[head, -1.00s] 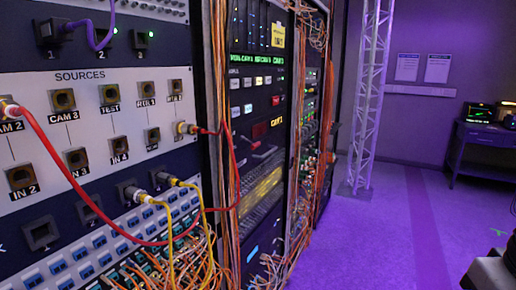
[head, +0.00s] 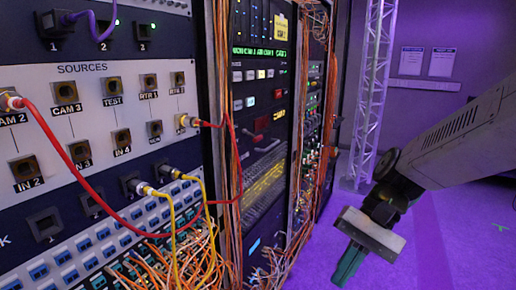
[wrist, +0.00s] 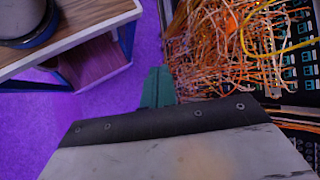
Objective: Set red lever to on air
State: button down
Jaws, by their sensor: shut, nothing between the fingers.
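My gripper (head: 348,266) hangs at the lower right in the head view, in front of the floor and to the right of the racks. Its green fingers are together and hold nothing. In the wrist view the fingers (wrist: 157,86) point past a mass of orange cables.
A patch panel (head: 110,85) with a plugged red cable (head: 75,165) and yellow cables (head: 172,215) fills the left. Orange cables (head: 228,60) hang between racks. A truss column (head: 372,90) stands behind. The wrist view shows a wooden-topped table (wrist: 90,30) at upper left.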

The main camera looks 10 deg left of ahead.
jog(key=w+a+f+m+g+y, duration=0.1)
jog(key=w+a+f+m+y, duration=0.1)
jog(key=w+a+m+y, duration=0.7)
jog(key=m+t+y, duration=1)
jog(key=m+t, duration=0.1)
jog(key=t, duration=0.6)
send_near(252, 136)
notch_tip(252, 136, down, 3)
jog(key=d, duration=0.2)
jog(key=shift+w+f, duration=0.15)
jog(key=shift+f, duration=0.15)
jog(key=x, duration=1)
jog(key=shift+h, duration=0.3)
